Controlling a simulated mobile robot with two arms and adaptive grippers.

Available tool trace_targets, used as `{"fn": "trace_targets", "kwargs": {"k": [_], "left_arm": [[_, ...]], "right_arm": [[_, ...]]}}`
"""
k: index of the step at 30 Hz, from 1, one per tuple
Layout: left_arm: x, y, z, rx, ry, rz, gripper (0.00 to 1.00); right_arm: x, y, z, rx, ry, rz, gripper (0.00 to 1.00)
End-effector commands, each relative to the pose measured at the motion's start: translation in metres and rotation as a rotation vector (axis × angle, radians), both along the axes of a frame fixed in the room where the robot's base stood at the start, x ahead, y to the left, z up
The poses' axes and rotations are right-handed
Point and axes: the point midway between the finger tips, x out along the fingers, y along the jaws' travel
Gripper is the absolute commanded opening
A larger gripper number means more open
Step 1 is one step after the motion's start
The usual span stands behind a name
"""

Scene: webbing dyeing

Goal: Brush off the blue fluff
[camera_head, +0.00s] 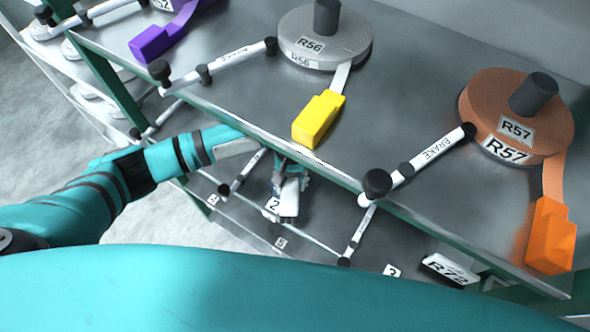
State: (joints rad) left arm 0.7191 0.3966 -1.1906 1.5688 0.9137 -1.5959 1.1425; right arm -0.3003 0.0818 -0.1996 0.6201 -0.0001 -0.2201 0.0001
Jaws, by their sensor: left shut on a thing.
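My left arm reaches in from the left, and my left gripper (288,190) is just below the front edge of the upper shelf, in front of a lower tier. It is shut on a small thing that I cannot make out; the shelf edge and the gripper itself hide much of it. I cannot pick out any blue fluff. My right gripper is not in view.
The upper shelf (405,75) bears a grey reel R56 (350,45) with a yellow block (318,118), a copper reel R57 (480,105) with an orange block (551,238), and a purple block (152,43). White brake bars (432,152) jut over its green-edged front.

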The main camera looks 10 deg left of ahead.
Motion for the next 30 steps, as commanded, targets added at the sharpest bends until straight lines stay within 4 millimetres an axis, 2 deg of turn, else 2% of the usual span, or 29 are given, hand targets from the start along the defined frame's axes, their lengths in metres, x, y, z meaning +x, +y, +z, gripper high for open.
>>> {"fn": "trace_targets", "kwargs": {"k": [3, 8, 18, 22, 30], "left_arm": [[-0.005, 0.002, 0.002, -0.001, 0.001, 0.000, 0.00], [-0.009, 0.004, 0.001, 0.000, 0.001, 0.000, 0.00], [-0.035, 0.014, 0.001, 0.000, 0.001, 0.000, 0.00], [-0.040, 0.017, 0.002, 0.000, 0.000, 0.000, 0.00], [-0.044, 0.007, 0.004, -0.003, 0.001, -0.002, 0.00]], "right_arm": [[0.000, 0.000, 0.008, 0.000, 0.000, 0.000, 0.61], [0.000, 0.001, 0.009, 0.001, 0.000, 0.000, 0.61], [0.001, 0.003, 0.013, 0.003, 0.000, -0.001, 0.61], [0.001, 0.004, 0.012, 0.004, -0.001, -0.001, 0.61], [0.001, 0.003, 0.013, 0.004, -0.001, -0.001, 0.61]]}}
